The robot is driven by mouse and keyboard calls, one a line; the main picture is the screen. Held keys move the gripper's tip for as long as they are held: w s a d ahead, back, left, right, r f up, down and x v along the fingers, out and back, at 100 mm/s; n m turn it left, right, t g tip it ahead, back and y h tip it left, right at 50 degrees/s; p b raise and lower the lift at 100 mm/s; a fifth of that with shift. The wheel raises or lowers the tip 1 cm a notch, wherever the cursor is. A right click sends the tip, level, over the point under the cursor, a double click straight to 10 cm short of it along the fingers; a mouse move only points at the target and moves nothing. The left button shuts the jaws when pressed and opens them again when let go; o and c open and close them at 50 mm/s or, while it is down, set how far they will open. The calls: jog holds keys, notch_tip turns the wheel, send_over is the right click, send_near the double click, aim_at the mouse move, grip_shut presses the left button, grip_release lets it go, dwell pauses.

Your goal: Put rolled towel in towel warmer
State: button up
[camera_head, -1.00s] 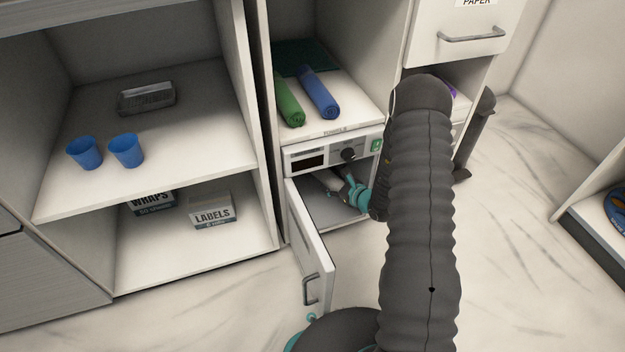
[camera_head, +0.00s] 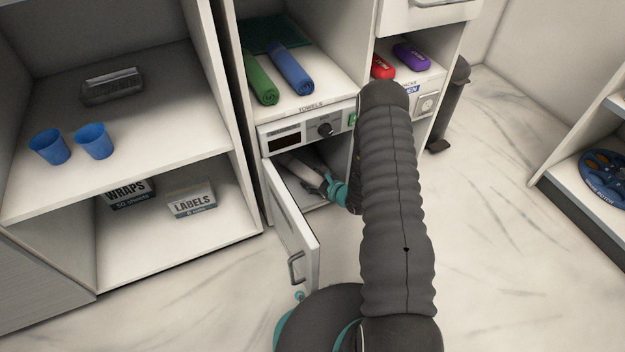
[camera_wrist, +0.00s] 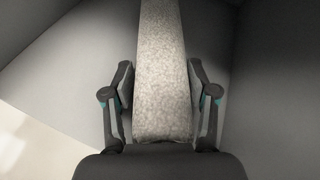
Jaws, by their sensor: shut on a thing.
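The towel warmer (camera_head: 283,142) is a white box under the towel shelf, with a dark display and a knob on its front. Its door (camera_head: 291,228) stands open toward the left. My gripper (camera_head: 328,188) reaches into the warmer's opening. In the wrist view my gripper (camera_wrist: 160,98) is shut on a pale, speckled rolled towel (camera_wrist: 162,50), which points away from it between both fingers. In the head view the rolled towel (camera_head: 296,170) shows as a light shape inside the chamber. I cannot tell whether it touches the chamber floor.
A green roll (camera_head: 261,80) and a blue roll (camera_head: 291,69) lie on the shelf above. Red (camera_head: 382,66) and purple (camera_head: 411,56) items lie to the right. Two blue cups (camera_head: 93,141) stand on the left shelf. The open door edge is close to my arm's left.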

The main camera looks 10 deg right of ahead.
jog(key=shift+f, duration=0.15)
jog(key=o, duration=1.2)
jog(key=shift+r, duration=0.25)
jog(key=p+v, duration=0.1)
jog(key=v, duration=1.1)
jog(key=shift+f, duration=0.1)
